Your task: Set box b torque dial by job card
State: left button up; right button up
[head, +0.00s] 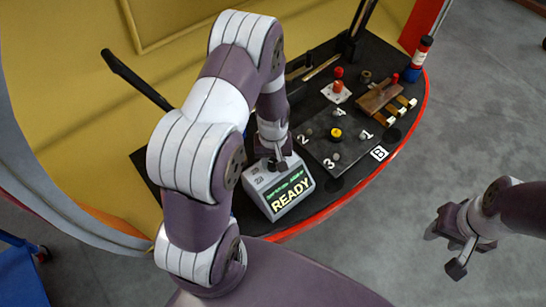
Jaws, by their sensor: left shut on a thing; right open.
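A grey box (295,198) with a lit display reading READY stands near the front edge of the black table. Small markings show on its top, too small to read. My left gripper (277,163) points down at the top rear of this box and is shut. What it grips, apparently the box's dial, is hidden by the fingers, so the dial's setting cannot be seen. A white label marked B (379,153) lies at the table's right edge. I cannot make out a job card. My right gripper (445,251) is open and empty, out over the floor.
A dark plate (322,150) with numbered knobs and a yellow centre lies right of the box. The black table (345,180) has a red rim.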

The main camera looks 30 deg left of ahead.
aim_at(273, 163)
pick_arm(q)
jog(key=n+p, duration=0.1)
jog(key=n, duration=0.5)
jog(key=shift+r+n+p, duration=0.1)
jog(key=shift+n+p, duration=0.2)
jog(key=shift+p, duration=0.1)
jog(key=n+p, duration=0.1)
jog(key=n, duration=0.5)
dwell(0.3)
jog(key=o, duration=1)
jog(key=shift+o, duration=0.2)
notch_tip(273, 163, up, 13)
jog(key=shift+f, duration=0.2)
